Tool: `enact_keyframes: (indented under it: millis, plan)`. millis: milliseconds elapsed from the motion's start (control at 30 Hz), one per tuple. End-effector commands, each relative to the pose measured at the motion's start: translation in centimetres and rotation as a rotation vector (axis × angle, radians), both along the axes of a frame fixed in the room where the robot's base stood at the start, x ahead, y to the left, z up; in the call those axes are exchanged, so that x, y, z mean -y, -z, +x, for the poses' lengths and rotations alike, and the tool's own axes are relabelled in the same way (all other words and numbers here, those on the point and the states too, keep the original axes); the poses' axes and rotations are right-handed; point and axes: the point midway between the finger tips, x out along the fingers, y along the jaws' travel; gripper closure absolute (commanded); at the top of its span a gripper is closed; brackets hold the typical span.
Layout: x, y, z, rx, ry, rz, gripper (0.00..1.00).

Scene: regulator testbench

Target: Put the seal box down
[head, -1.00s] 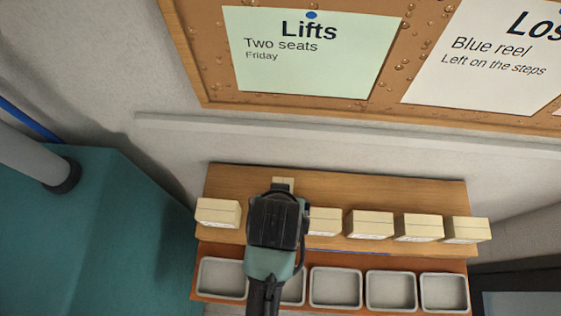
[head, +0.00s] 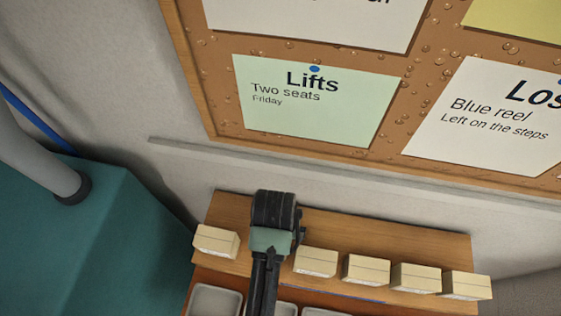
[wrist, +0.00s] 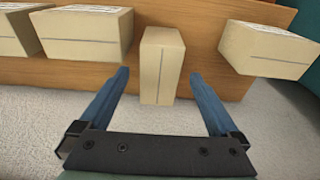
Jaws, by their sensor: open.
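A cream cardboard box (wrist: 161,65) stands on the wooden shelf, straight ahead in the wrist view and a little turned from its neighbours. I take it to be the seal box; no label on it is readable. My gripper (wrist: 158,76) is open, its two blue fingers on either side of the box's near end. Gaps show between the box and both fingers. In the head view my gripper (head: 273,212) is over the shelf and hides this box.
Similar boxes line the shelf: one to the left (head: 216,241) and several to the right (head: 366,270). Grey trays (head: 214,300) sit below. The wall and noticeboard (head: 230,120) rise behind. A teal block (head: 100,240) stands at left.

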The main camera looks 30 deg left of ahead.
Motion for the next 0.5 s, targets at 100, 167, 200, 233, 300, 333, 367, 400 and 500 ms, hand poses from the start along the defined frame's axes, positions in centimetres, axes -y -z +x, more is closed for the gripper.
enact_keyframes:
  millis: [100, 167, 200, 233, 300, 333, 367, 400, 500]
  plan:
    - [0.0, 0.5, 0.0, -0.001, 0.0, 0.0, 0.03]
    - [0.0, 0.8, 0.1, -0.001, 0.0, 0.0, 0.03]
    - [0.0, 1.2, 0.2, -0.003, 0.0, -0.001, 0.03]
    - [0.0, 1.6, 0.3, -0.003, 0.0, -0.001, 0.03]
    - [0.0, 2.4, 0.5, -0.003, -0.001, -0.001, 0.03]
    - [-0.1, 2.8, 0.6, -0.002, -0.001, -0.001, 0.03]
    - [0.0, 3.1, 0.6, -0.003, -0.001, -0.001, 0.03]
    - [-0.1, 3.7, 0.7, -0.002, -0.001, -0.001, 0.03]
    - [-0.1, 4.7, 0.8, -0.001, -0.001, 0.0, 0.03]
